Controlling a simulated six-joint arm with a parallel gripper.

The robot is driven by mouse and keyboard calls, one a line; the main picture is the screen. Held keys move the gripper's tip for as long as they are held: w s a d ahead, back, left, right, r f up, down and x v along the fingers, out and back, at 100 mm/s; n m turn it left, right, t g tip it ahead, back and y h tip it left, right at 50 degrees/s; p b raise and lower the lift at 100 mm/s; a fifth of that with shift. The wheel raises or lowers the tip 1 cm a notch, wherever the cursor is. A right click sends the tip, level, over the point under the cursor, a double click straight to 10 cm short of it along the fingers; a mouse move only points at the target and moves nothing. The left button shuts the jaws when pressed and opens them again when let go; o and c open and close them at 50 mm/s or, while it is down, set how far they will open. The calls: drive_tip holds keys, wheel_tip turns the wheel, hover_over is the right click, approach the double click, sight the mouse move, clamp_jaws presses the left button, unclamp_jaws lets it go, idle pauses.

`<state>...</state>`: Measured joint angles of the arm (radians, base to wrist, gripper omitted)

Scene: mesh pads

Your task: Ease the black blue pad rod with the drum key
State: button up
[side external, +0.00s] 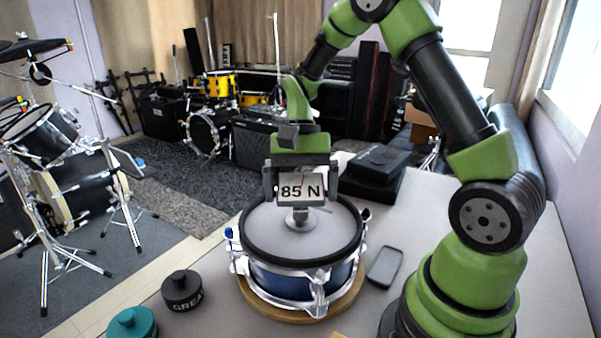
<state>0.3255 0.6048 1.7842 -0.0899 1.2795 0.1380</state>
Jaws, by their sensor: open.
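The pad (302,222) is a small drum with a grey mesh head, black hoop, blue shell and chrome hardware. A chrome lug and rod (317,285) stand at its front; a blue-tipped fitting shows at the left rim and a dark-tipped one at the right rim. My gripper (300,188) is open, pointing down above the pad's middle. A display reading "85 N" (301,190) sits between its fingers, above a round metal piece (300,219) on the mesh. I cannot tell whether the display is attached to the gripper. I cannot make out a drum key.
The pad rests on a round wooden base (345,303) on a pale table. A dark lettered puck (182,290) and a teal puck (132,322) lie front left. A grey slab (384,266) lies right of the pad. A black box (372,172) stands behind.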

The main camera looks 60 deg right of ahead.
drive_tip(key=v, duration=0.9)
drive_tip(key=shift+r, duration=0.3)
idle(0.6)
drive_tip(key=s+a+r+n+t+h, duration=0.1)
drive_tip(key=s+a+r+n+t, duration=0.2)
drive_tip(key=s+a+t, duration=0.2)
drive_tip(key=s+a+r+n+t, duration=0.2)
drive_tip(key=s+a+n+t, duration=0.2)
drive_tip(key=s, duration=0.5)
drive_tip(key=shift+s+a+r+t+h, duration=0.35)
drive_tip(key=shift+a+r+t+h, duration=0.05)
drive_tip(key=shift+a, duration=0.45)
idle(0.4)
